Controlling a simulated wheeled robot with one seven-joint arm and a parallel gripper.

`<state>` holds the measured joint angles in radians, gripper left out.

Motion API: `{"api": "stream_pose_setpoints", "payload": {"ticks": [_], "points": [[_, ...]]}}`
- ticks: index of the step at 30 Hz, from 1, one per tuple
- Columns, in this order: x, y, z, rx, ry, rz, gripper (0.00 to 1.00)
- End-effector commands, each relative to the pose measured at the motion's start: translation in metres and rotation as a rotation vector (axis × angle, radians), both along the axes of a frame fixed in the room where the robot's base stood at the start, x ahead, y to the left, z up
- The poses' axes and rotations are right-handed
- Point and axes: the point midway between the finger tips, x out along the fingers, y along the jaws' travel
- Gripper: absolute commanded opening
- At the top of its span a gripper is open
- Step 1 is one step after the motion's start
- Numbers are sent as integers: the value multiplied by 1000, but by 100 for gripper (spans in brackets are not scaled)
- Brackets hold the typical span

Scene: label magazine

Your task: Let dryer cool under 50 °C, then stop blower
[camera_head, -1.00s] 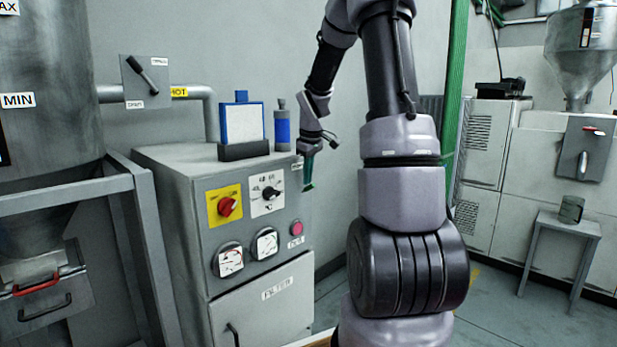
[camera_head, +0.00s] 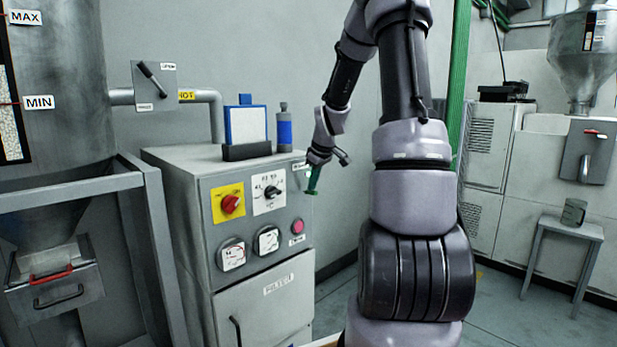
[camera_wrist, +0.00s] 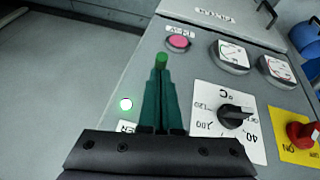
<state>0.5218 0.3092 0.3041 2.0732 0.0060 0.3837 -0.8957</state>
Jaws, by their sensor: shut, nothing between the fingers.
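The grey dryer cabinet (camera_head: 182,215) stands left of my arm. Its front has a red switch (camera_head: 231,203) on a yellow plate, a black °C dial (camera_head: 270,191) on a white plate, two round gauges (camera_head: 232,254) and a pink button (camera_head: 297,226). The gauge readings are too small to tell. My gripper (camera_wrist: 161,66) is shut and empty, its green fingers in front of the panel's right part.
A blue-framed panel (camera_head: 246,124) and a blue bottle (camera_head: 284,130) stand on the cabinet. A wall lever (camera_head: 153,84) and a pipe marked HOT are behind. A hopper in a grey frame (camera_head: 150,190) is at left. The floor right of the cabinet looks clear.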

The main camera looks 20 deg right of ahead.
Motion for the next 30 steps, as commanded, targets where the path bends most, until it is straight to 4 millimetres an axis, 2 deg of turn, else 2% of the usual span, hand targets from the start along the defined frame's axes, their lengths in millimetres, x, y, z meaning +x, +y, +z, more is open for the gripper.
{"api": "stream_pose_setpoints", "payload": {"ticks": [12,30], "points": [[-13,-5,-24,0,2,-1,0],[-15,-6,-48,0,2,0,0]]}}
